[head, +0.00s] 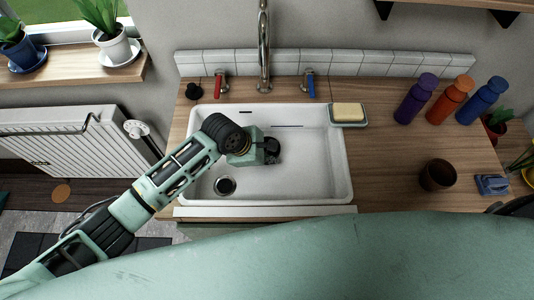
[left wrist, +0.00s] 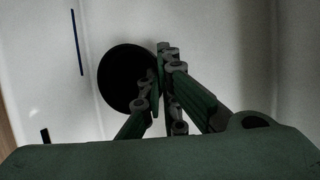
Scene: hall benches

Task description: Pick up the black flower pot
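The black flower pot (head: 272,146) is in the white sink, partly hidden by my left gripper (head: 266,152). In the left wrist view it shows as a round black shape (left wrist: 120,80). My left gripper (left wrist: 157,62) is at its right edge in that view. The fingers are close together, one tip overlapping the black shape and the other just outside its edge. The picture is too dark to tell whether they grip the rim. My right gripper is not in view.
The white sink (head: 335,185) has a drain at its lower left. A tall tap (head: 264,50) stands behind it. A sponge dish (head: 348,123) sits on its right edge. Three bottles (head: 447,102), a brown cup (head: 438,175) and a blue object (head: 491,185) stand on the counter.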

